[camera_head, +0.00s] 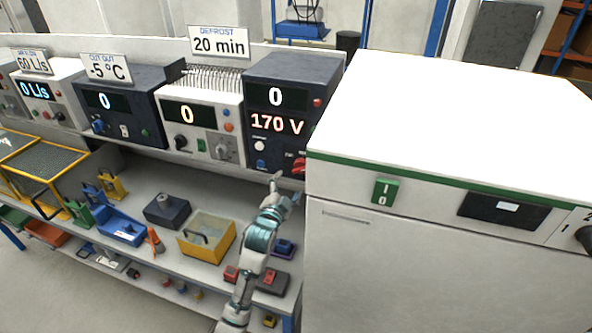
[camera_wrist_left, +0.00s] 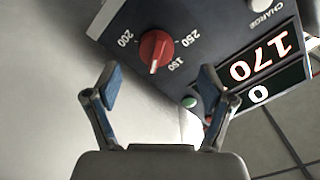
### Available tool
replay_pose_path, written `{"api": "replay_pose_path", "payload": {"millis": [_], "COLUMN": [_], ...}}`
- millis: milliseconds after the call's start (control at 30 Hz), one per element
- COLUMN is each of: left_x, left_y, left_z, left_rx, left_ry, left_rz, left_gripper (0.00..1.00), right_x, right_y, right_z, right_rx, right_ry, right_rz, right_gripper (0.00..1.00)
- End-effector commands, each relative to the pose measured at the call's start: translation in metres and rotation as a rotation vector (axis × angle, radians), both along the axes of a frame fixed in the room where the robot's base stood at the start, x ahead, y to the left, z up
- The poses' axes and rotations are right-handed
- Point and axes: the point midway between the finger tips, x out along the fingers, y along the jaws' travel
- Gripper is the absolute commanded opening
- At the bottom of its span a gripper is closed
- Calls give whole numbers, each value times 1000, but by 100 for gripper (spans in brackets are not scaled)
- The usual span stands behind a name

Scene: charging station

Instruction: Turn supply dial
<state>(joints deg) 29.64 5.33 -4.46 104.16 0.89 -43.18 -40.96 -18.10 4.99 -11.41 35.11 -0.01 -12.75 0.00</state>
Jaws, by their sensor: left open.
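The supply unit (camera_head: 290,75) is a dark box on the shelf, showing 0 in white and 170 V in red. Its red dial (camera_head: 299,165) sits at the lower right of its front. In the left wrist view the red dial (camera_wrist_left: 156,46) has marks 150, 200 and 250 around it, and its white pointer line is near 150. My left gripper (camera_head: 283,181) is just below the dial in the head view. In the wrist view my left gripper (camera_wrist_left: 155,85) is open and empty, its blue-padded fingers apart, with the dial beyond and between them. My right gripper is out of view.
A white cabinet (camera_head: 400,240) with a green stripe stands close on the right. Other instrument boxes, such as a white one (camera_head: 205,115), line the shelf to the left. Below, the bench holds a yellow bin (camera_head: 207,238) and a blue tray (camera_head: 121,229).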

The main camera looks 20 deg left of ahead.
Motion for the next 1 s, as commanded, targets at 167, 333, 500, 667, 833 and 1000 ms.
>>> {"api": "replay_pose_path", "payload": {"millis": [167,333,500,667,833,1000], "left_x": [40,66,78,81,80,80], "left_y": [-7,-8,-5,-3,-3,-5], "left_z": [3,3,2,0,0,1], "left_rx": [2,4,0,-1,-1,1], "left_ry": [-1,-2,-3,-2,-2,-2], "left_rz": [-1,-1,-2,-1,-1,-1], "left_gripper": [82,82,82,82,79,37], "right_x": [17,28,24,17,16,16], "right_y": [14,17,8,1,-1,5], "right_z": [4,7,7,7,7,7], "right_rx": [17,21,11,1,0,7], "right_ry": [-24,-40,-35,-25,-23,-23], "right_rz": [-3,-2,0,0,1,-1], "right_gripper": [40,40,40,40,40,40]}}
